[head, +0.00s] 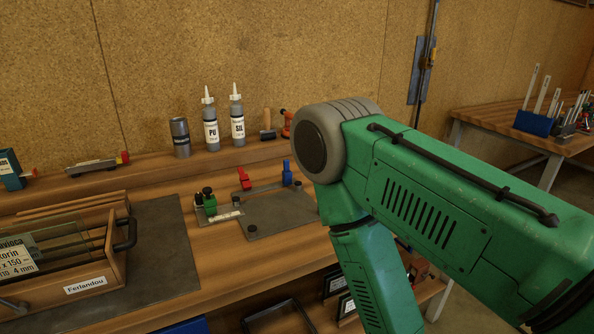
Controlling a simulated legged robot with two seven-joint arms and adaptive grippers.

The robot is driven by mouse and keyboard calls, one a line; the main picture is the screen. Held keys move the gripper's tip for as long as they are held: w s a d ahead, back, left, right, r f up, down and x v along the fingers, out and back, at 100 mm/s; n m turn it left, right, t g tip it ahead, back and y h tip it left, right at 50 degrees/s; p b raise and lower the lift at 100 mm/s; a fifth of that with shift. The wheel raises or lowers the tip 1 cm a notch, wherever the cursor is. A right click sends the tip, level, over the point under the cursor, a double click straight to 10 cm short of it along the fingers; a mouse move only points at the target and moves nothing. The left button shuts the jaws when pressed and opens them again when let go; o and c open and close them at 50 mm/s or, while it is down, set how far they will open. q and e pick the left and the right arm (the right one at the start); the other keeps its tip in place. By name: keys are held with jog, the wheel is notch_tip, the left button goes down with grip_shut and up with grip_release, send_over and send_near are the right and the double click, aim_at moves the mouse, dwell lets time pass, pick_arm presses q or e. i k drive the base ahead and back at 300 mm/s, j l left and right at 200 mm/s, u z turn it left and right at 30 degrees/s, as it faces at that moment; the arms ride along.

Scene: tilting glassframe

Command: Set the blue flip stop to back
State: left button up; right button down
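The blue flip stop (287,172) is a small upright part at the back right edge of a grey plate (275,212) on the wooden bench. A similar red flip stop (243,178) is at the plate's back left and looks tilted toward the left. My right arm comes in from the right and passes just right of the plate, close to the blue stop in the picture. Its gripper is out of frame below. My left arm and gripper do not show.
A green clamp-like part (209,201) stands left of the plate. A wooden crate (118,283) with glass panes sits on a dark mat (165,240) at left. A grey can (180,138) and two bottles (210,132) stand on the back ledge. Another table (500,118) is at right.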

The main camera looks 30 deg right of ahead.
aim_at(287, 174)
jog(key=z, duration=0.95)
